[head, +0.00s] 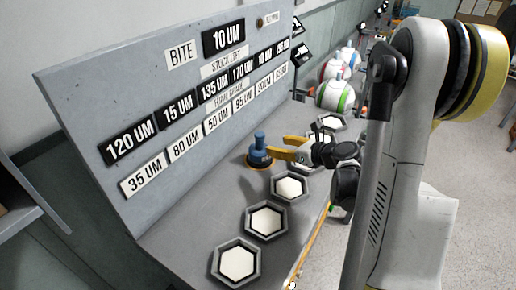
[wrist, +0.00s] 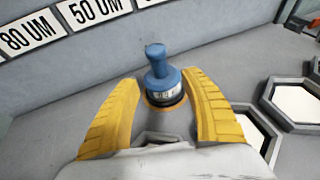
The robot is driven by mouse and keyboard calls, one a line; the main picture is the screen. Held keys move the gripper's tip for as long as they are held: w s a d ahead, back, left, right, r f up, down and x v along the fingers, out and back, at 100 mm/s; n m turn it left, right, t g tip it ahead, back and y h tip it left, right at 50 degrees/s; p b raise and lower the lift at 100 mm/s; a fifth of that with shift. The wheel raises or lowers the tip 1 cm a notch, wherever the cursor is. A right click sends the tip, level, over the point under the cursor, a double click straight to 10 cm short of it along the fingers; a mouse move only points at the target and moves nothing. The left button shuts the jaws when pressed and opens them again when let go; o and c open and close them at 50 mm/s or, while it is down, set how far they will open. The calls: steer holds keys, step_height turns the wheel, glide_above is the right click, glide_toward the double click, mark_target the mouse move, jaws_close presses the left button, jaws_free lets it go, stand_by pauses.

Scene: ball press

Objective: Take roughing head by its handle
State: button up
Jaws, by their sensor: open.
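The blue roughing head (head: 259,152) stands upright on the grey bench, in an orange-rimmed round seat below the label board. In the wrist view the roughing head (wrist: 161,75) has a knobbed handle on top and a white printed band near its base. My gripper (head: 290,149) reaches in from the right in the head view. Its yellow fingers are open in the wrist view (wrist: 163,107), one to each side of the roughing head's near side. A gap shows between each finger and the blue handle. The lower part of the head sits down in its seat.
An upright grey board (head: 170,100) with black and white micron labels stands behind the bench. Several hexagonal white-topped pads (head: 289,187) line the bench's front. Striped balls (head: 335,95) sit farther along. The bench left of the roughing head is clear.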

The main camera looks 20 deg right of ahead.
mark_target(263, 144)
steer(key=b+x, duration=0.1)
steer(key=x, duration=0.2)
steer(key=b+x, duration=0.1)
steer(key=x, duration=0.3)
steer(key=b+x, duration=0.1)
steer(key=x, duration=0.2)
steer(key=shift+w+a+f, duration=0.1)
steer(key=shift+a+f, duration=0.1)
steer(key=shift+f, duration=0.25)
steer(key=shift+r, duration=0.1)
jaws_close()
